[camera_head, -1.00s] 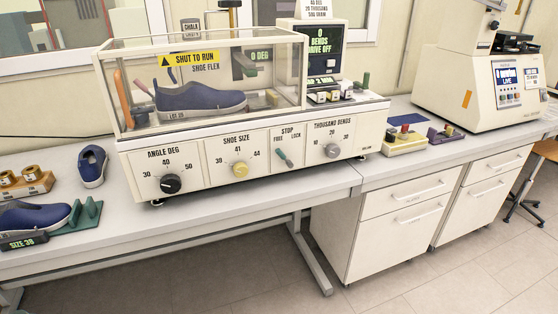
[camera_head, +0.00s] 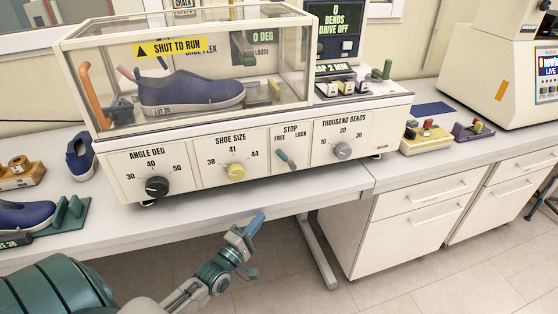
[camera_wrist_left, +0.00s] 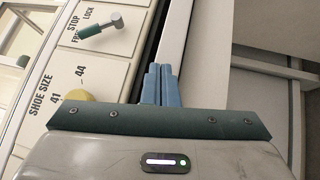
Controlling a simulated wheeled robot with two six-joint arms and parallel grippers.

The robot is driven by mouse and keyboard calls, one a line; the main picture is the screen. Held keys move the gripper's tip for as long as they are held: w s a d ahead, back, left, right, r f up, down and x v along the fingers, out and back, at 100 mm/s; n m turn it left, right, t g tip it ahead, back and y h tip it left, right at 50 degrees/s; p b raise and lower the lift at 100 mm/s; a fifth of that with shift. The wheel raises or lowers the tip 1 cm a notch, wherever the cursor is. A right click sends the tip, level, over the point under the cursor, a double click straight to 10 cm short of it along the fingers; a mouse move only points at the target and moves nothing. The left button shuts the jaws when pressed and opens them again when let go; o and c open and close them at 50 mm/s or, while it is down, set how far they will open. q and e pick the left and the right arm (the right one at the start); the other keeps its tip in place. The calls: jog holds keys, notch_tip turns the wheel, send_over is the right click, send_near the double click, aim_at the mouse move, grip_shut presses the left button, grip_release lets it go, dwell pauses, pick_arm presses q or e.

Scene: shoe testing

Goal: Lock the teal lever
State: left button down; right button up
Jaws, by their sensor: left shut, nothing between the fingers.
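The teal lever (camera_head: 284,157) sits on the machine's front panel under the STOP label, between the words FREE and LOCK. Its teal upper end leans up and left toward FREE. In the left wrist view the lever (camera_wrist_left: 92,31) shows at the upper left, apart from the fingers. My left gripper (camera_head: 256,222) is below and left of the lever, in front of the table edge, its blue fingers shut and empty. In the left wrist view its fingertips (camera_wrist_left: 160,84) are together. My right gripper is not in view.
The panel also carries a black knob (camera_head: 157,187), a yellow knob (camera_head: 236,172) and a grey knob (camera_head: 343,151). A clear case (camera_head: 120,72) above holds a blue shoe (camera_head: 190,92). The table front (camera_head: 225,201) below the panel is clear.

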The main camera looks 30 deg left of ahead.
aim_at(285, 158)
pick_arm(q)
jog(key=shift+n+t+h, duration=0.3)
jog(key=shift+n+t, duration=0.2)
jog(key=r, duration=0.4)
jog(key=shift+w+d+r, duration=0.35)
jog(key=shift+w+r, duration=0.05)
jog(key=a+r+n+t, duration=0.1)
jog(key=r, duration=0.1)
jog(key=a+r+n+t+y, duration=0.1)
jog(key=n, duration=0.1)
jog(key=shift+s+a+r, duration=0.1)
jog(key=shift+r, duration=0.3)
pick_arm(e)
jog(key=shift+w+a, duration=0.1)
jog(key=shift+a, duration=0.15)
